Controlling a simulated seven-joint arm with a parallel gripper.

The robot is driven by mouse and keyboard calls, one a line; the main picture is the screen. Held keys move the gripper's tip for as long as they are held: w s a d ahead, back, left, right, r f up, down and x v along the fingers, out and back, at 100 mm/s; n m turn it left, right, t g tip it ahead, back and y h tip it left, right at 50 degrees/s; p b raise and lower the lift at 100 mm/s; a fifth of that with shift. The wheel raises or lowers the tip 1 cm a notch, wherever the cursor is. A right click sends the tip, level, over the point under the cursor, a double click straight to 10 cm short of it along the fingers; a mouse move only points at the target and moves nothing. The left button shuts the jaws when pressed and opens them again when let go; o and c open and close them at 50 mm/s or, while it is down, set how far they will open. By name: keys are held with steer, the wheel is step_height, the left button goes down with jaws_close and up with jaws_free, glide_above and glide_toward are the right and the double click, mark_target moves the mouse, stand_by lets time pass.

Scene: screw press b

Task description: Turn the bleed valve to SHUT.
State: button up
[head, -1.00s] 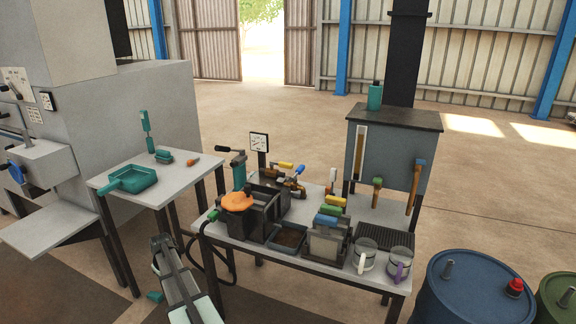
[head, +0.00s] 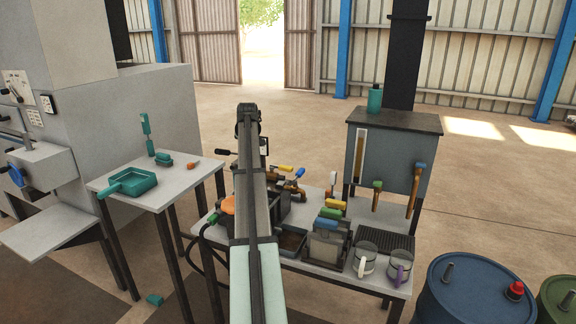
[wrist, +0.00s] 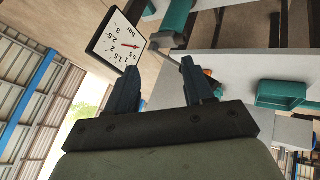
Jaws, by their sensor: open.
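My gripper (wrist: 160,70) is open and empty in the wrist view, with its two dark fingers apart. A pressure gauge (wrist: 118,38) marked bar is close beyond the left finger, its needle red. In the head view my arm reaches over the bench and hides most of the gauge. No part is legibly marked as the bleed valve. Levers with a yellow grip (head: 284,167) and a blue grip (head: 299,173) sit on brass-coloured fittings right of my arm. A teal cylinder (wrist: 176,18) and a grey rod show ahead of the fingers.
The bench (head: 335,262) carries yellow, green and blue handled parts and two mugs. An orange knob (head: 228,204) is partly behind my arm. A side table at left holds a teal tray (head: 132,183). A grey cabinet (head: 393,150) stands behind right; blue drum (head: 470,290) at front right.

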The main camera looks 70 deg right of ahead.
steer(key=s+d+r+y, duration=0.2)
steer(key=s+d, duration=0.3)
steer(key=s, duration=0.2)
steer(key=n+y, duration=0.3)
steer(key=y, duration=0.1)
glide_toward(288, 167)
steer(key=x, duration=0.8)
steer(key=shift+w+d+f, duration=0.2)
steer(key=shift+w+f, duration=0.05)
steer(key=shift+w, duration=0.2)
jaws_close()
